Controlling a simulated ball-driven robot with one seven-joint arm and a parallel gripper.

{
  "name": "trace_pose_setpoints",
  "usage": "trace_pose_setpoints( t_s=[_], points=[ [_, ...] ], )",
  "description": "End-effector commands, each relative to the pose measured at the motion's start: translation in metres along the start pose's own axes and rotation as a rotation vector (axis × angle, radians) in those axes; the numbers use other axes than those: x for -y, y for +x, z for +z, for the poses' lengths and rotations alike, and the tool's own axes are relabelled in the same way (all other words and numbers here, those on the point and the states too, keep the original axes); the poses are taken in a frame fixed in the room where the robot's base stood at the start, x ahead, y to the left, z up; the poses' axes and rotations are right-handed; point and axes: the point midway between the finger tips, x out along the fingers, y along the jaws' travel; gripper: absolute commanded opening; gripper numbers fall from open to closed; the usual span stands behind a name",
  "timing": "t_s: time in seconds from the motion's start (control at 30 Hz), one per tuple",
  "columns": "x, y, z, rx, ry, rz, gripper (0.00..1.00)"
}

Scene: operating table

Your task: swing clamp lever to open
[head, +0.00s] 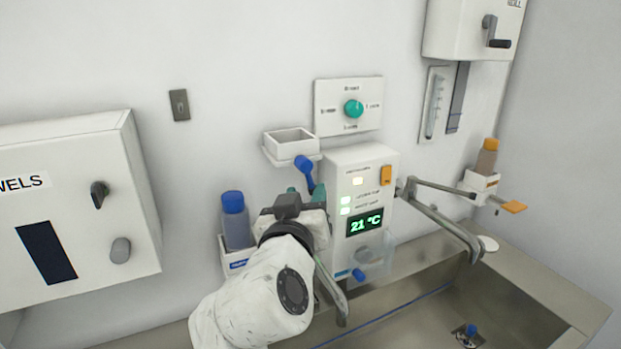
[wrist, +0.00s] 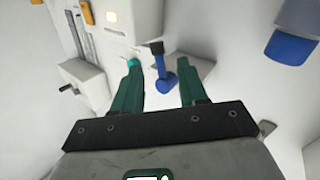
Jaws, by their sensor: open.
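The blue lever (head: 304,170) has a rounded knob at its upper end and stands on the left side of the white unit, below a small white tray. In the wrist view the lever (wrist: 162,70) runs from a dark pivot to its blue knob. My gripper (head: 306,192) is open and empty, just below the lever in the head view. In the wrist view its two teal fingers (wrist: 158,82) are apart, with the lever showing between them. I cannot tell whether a finger touches it. The lower end of the lever is partly hidden in the head view.
The white unit (head: 345,165) with a 21 °C display is right of my gripper. The white tray (head: 291,143) is above, a blue-capped bottle (head: 235,222) left. Metal arms (head: 440,215) reach over the steel sink (head: 400,310). A towel dispenser (head: 80,210) is far left.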

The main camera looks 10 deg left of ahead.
Motion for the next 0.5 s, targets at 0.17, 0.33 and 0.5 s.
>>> trace_pose_setpoints(
  t_s=[0.17, 0.33, 0.5],
  points=[
    [-0.001, 0.031, -0.002, 0.001, -0.001, 0.001, 0.42],
    [-0.001, 0.048, -0.001, 0.0, 0.0, 0.001, 0.42],
    [0.0, 0.053, 0.0, 0.0, 0.0, -0.001, 0.42]
  ],
)
